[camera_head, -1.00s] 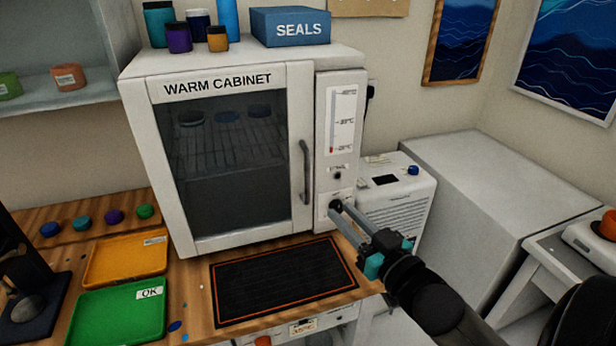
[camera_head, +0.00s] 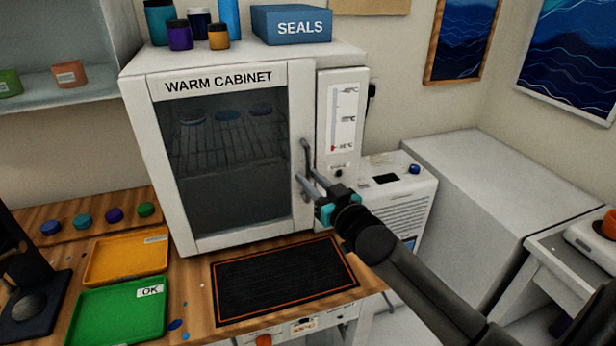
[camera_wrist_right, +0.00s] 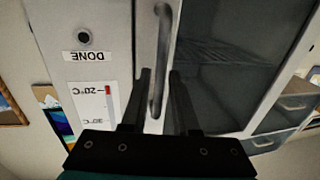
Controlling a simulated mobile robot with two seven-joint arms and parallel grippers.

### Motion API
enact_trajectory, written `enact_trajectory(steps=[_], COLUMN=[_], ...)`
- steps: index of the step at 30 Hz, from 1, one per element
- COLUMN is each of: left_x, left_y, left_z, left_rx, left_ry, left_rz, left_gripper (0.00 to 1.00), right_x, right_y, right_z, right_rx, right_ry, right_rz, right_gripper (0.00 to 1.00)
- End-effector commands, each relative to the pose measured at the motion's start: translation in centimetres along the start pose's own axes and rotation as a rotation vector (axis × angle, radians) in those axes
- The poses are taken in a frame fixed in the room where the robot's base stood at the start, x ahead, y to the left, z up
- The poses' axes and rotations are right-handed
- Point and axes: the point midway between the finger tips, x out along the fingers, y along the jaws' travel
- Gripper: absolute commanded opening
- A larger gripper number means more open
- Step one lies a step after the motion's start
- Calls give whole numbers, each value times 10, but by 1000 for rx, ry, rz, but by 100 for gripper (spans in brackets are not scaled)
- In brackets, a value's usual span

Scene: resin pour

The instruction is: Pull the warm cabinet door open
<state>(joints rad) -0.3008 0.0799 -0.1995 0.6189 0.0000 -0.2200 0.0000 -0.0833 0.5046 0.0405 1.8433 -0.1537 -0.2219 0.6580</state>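The warm cabinet (camera_head: 338,240) stands on the wooden bench, its glass-windowed door (camera_head: 225,160) looking closed. The door's upright grey handle (camera_head: 307,160) is near the door's right edge. My right gripper (camera_head: 304,184) reaches in from the lower right, its fingers at the lower part of the handle. In the right wrist view the handle (camera_wrist_right: 160,55) runs down between the two separated fingertips (camera_wrist_right: 160,74). The gripper looks open around it, and I see no clear grip. My left gripper is not in view.
A black mat (camera_head: 284,280) lies before the cabinet. A green tray (camera_head: 118,312) and an orange tray (camera_head: 125,260) are left of it. Jars and a blue SEALS box (camera_head: 291,25) stand on top. A white machine (camera_head: 402,200) stands to the right.

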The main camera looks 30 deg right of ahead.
Motion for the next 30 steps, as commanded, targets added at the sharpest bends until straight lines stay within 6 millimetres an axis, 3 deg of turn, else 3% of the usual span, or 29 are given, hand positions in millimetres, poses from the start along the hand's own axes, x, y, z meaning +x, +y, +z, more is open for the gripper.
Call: enact_trajectory(steps=[6,16,24,30], left_x=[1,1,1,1], left_y=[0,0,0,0], left_z=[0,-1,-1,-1], left_rx=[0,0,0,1], left_ry=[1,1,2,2], left_rz=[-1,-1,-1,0], left_gripper=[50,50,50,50], right_x=[13,14,14,14], right_y=[0,0,0,0], right_z=[0,0,0,0], right_rx=[0,0,0,0], right_ry=[0,0,0,0], right_rz=[0,0,-1,-1], right_gripper=[28,28,0,0])
